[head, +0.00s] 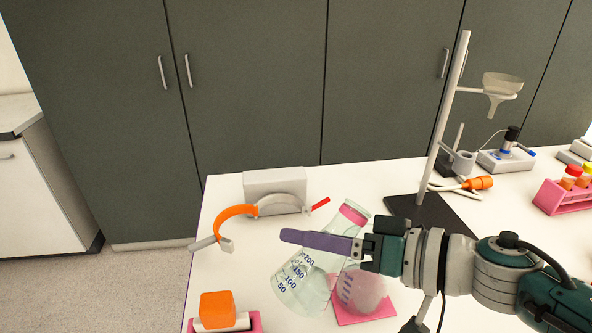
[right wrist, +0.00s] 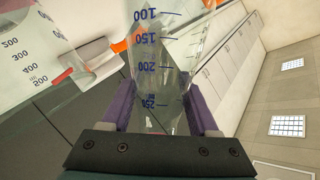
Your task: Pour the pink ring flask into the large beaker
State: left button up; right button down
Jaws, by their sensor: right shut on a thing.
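The pink ring flask is a clear conical glass flask (head: 293,283) with blue volume marks and a pink ring (head: 353,213) around its neck. In the head view it leans, neck to the upper right and base to the lower left. My right gripper (head: 325,245) is shut on it, one purple finger crossing its front. In the right wrist view the flask (right wrist: 160,75) is between both purple fingers. A glass vessel (head: 365,291), apparently the large beaker, stands on a pink mat just right of the flask base, partly hidden. A beaker marked up to 500 (right wrist: 30,55) shows in the right wrist view.
A stand (head: 445,120) holding a funnel (head: 497,90) rises behind my right arm. An orange-and-grey curved tool (head: 237,213) lies by a grey block (head: 275,182) at the back left. An orange block (head: 217,308) is at the front left. A pink tube rack (head: 560,198) stands right.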

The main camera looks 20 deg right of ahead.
jog(key=shift+s+a+f+n+h+p, duration=0.1)
jog(key=shift+a+f+n+h+p, duration=0.25)
jog(key=shift+f+n+h+p, duration=0.15)
jog(key=shift+a+f+n+h+p, duration=0.3)
jog(key=shift+f+n+h, duration=0.15)
jog(key=shift+n, duration=0.15)
jog(key=shift+n+h, duration=0.75)
jog(key=shift+n, duration=0.05)
jog(key=f+b, duration=0.1)
jog(key=f, duration=0.1)
jog(key=f+b, duration=0.1)
jog(key=f, duration=0.1)
jog(key=a+f+b, duration=0.1)
jog(key=f, duration=0.1)
jog(key=shift+f+b, duration=0.2)
jog(key=shift+b, duration=0.2)
jog(key=shift+s+r+n+p, duration=0.1)
jog(key=shift+r+n+p, duration=0.15)
jog(key=shift+p, duration=0.25)
jog(key=shift+a+f+n+h, duration=0.2)
jog(key=shift+f+n+h, duration=0.15)
jog(key=shift+h, duration=0.35)
jog(key=shift+r, duration=0.1)
